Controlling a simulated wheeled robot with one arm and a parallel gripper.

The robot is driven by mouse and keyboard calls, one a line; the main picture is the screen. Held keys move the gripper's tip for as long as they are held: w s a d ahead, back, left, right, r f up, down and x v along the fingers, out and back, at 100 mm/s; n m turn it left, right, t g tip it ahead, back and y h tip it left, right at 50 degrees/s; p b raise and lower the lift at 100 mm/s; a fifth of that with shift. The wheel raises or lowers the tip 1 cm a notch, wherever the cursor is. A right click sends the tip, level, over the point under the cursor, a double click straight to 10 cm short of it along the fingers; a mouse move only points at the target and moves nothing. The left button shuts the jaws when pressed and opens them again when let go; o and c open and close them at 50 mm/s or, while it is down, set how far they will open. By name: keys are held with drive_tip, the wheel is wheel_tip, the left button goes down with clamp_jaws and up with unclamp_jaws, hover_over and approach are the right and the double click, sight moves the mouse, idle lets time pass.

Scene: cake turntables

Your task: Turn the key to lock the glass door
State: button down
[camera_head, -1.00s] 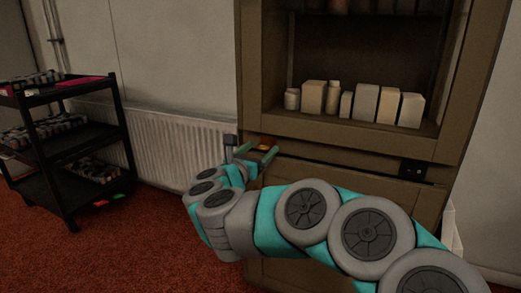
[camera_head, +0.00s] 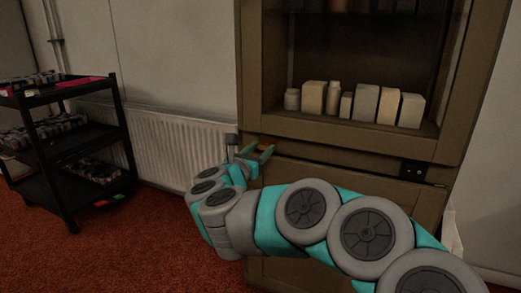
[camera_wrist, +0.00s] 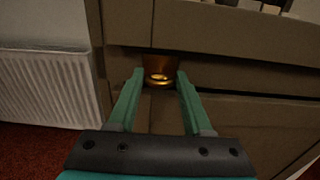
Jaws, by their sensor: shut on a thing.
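A brass-coloured key (camera_wrist: 159,76) shows between my fingertips in the wrist view, at the cabinet's left front edge. Its shape is hard to make out. My gripper (camera_wrist: 159,78) is shut on it, with one green finger on each side. In the head view my gripper (camera_head: 256,152) is at the cabinet's left side, just below the shelf opening, and the key is a small orange patch (camera_head: 265,147). The glass door (camera_head: 365,60) covers the upper part of the brown cabinet (camera_head: 250,70). The lock itself cannot be made out.
Several pale boxes and jars (camera_head: 365,104) stand on the cabinet shelf. A small black fitting (camera_head: 412,169) is on the cabinet's right front. A white radiator (camera_head: 170,150) is on the wall at left. A black cart (camera_head: 75,140) stands further left.

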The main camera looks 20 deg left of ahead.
drive_tip(key=shift+n, duration=0.3)
drive_tip(key=n+p, duration=0.2)
drive_tip(key=n, duration=0.1)
drive_tip(key=shift+r+n, duration=0.15)
drive_tip(key=shift+n, duration=0.25)
drive_tip(key=n+p, duration=0.2)
drive_tip(key=n, duration=0.2)
drive_tip(key=shift+a+n+p, duration=0.15)
drive_tip(key=shift+n+p, duration=0.15)
drive_tip(key=shift+p, duration=0.05)
drive_tip(key=n+p, duration=0.3)
drive_tip(key=n, duration=0.1)
drive_tip(key=n+p, duration=0.2)
drive_tip(key=n, duration=0.2)
drive_tip(key=shift+a+f+n+p, duration=0.1)
drive_tip(key=shift+f+n+p, duration=0.2)
drive_tip(key=shift+p, duration=0.1)
drive_tip(key=shift+n, duration=0.3)
drive_tip(key=shift+c, duration=1.6)
unclamp_jaws()
